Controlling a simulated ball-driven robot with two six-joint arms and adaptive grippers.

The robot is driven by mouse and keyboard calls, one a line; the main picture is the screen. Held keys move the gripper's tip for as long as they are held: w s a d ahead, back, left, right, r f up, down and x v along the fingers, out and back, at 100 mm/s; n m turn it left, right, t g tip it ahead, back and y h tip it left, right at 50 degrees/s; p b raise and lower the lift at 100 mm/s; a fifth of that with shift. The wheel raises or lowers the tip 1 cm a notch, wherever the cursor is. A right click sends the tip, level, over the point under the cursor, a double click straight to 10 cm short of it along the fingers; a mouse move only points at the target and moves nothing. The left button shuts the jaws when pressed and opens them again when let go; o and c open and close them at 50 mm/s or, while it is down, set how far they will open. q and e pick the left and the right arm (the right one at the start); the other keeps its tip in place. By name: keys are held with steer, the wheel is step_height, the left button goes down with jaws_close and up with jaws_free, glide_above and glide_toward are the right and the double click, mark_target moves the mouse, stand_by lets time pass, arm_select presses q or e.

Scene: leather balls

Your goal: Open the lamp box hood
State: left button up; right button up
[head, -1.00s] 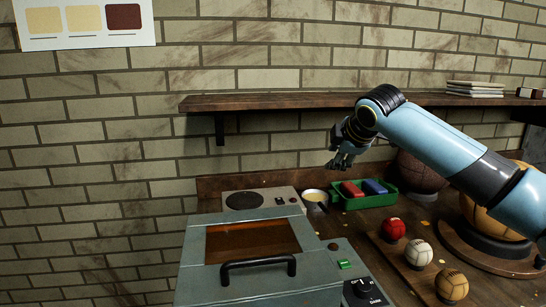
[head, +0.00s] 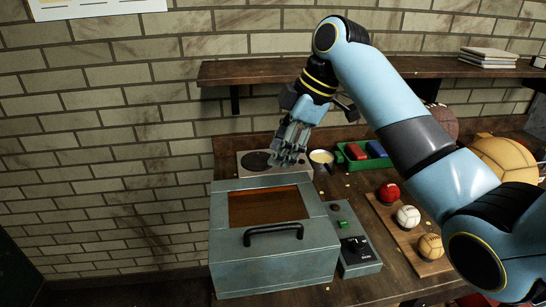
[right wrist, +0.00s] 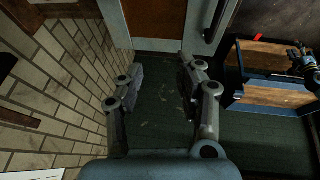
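The lamp box (head: 270,240) is a grey-green metal case on the bench. Its hood (head: 228,193) is down, with an amber window (head: 268,206) in the top and a black bar handle (head: 273,231) towards the front. My right gripper (head: 287,160) is above the back edge of the box, pointing down and apart from the handle. In the right wrist view its two fingers (right wrist: 163,80) are spread with nothing between them. The inside of the box is hidden under the hood. My left gripper does not show in the head view.
A control panel (head: 355,250) with a knob adjoins the box's right side. Behind are a hot plate (head: 246,162), a pale cup (head: 320,160) and a green tray (head: 362,164). Several balls stand at right. A wooden shelf (head: 400,68) runs along the wall above.

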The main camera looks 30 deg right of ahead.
steer(key=shift+p+x, duration=0.3)
steer(key=shift+x, duration=1.85)
steer(key=shift+d, duration=0.1)
jaws_close()
jaws_free()
steer(key=v, duration=1.2)
